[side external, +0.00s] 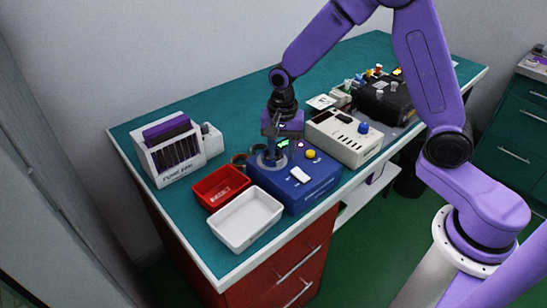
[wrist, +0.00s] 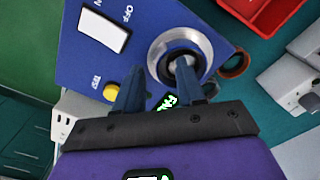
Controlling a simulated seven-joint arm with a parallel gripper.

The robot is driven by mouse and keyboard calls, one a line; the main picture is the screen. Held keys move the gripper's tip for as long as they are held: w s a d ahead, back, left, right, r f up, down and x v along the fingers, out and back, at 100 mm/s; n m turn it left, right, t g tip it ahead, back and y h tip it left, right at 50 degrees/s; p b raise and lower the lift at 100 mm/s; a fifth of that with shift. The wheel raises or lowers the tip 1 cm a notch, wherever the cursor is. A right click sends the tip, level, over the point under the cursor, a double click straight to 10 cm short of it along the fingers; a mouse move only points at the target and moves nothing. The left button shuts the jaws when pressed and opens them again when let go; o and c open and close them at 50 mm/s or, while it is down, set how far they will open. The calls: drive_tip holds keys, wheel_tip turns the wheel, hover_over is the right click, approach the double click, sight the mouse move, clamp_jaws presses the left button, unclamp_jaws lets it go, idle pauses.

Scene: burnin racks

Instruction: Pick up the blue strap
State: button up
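I cannot pick out a blue strap for certain in either view. Small dark reddish-brown rings lie on the table beside the blue box, one of them (side external: 238,160) near the red tray; a reddish ring (wrist: 235,65) also shows in the wrist view. My gripper (side external: 271,150) points down over the left part of the blue box (side external: 312,181). In the wrist view my gripper (wrist: 159,68) has its fingers apart, with no strap between them. The right finger overlaps the grey round collar (wrist: 180,58) on the box's top; I cannot tell if they touch.
A red tray (side external: 207,202) and a white tray (side external: 240,242) stand left of the box. A white rack (side external: 160,172) holds dark purple cards at the far left. A cream instrument (side external: 345,138) and a black unit (side external: 385,103) stand to the right.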

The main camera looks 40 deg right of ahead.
drive_tip(key=shift+f, duration=0.2)
clamp_jaws()
idle(0.3)
drive_tip(key=shift+r, duration=0.8)
drive_tip(key=s+d+r, duration=0.3)
drive_tip(key=s+r, duration=0.8)
drive_tip(key=s, duration=0.2)
drive_tip(key=shift+s+r, duration=0.15)
drive_tip(key=shift+s, duration=0.1)
